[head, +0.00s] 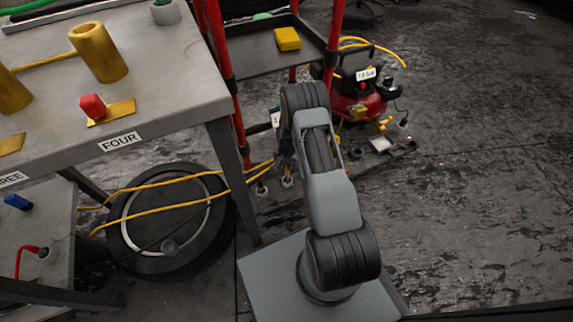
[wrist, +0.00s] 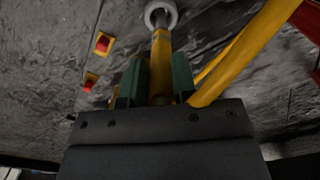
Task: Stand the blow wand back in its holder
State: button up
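My gripper (wrist: 160,82) is shut on a long yellow thing with a grey far end, apparently the blow wand (wrist: 161,58); a green pad lies against each side of it. In the wrist view, the wand's grey end meets a white ring (wrist: 173,18) with a dark middle. I cannot tell whether that ring is the holder or whether the wand is inside it. In the head view, my gripper (head: 285,148) is mostly hidden behind my arm beside the red cart, and the wand cannot be made out there.
A grey table (head: 160,95) with gold cylinders and a "FOUR" label stands at left. The red-framed cart (head: 335,35) carries a yellow block (head: 288,39). A red compressor (head: 352,104) and orange hoses (head: 180,184) lie beyond and beside my arm. The floor at right is clear.

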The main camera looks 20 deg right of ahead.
jog(key=o, duration=0.5)
notch_tip(320, 180, up, 14)
jog(key=p, duration=0.5)
jog(key=shift+w+d, duration=0.1)
jog(key=s+a+r+n+t+p, duration=0.1)
jog(key=s+a+r+n+p, duration=0.15)
jog(key=r+p, duration=0.95)
jog(key=s+a+r+n+t+p, duration=0.1)
jog(key=s+a+r+n+p, duration=0.15)
jog(key=r, duration=1.95)
jog(key=s+a+r+n+p, duration=0.1)
jog(key=s+a+r+p, duration=0.1)
jog(key=s+r+p, duration=0.3)
jog(key=s+a+r+n+t+p, duration=0.1)
jog(key=s+r+p, duration=0.4)
jog(key=r, duration=0.8)
jog(key=s+a+r+n+p, duration=0.2)
jog(key=s+r+p, duration=0.4)
jog(key=r, duration=0.3)
jog(key=shift+s+a+t, duration=0.2)
jog(key=shift+a+t, duration=0.1)
jog(key=shift+t, duration=0.1)
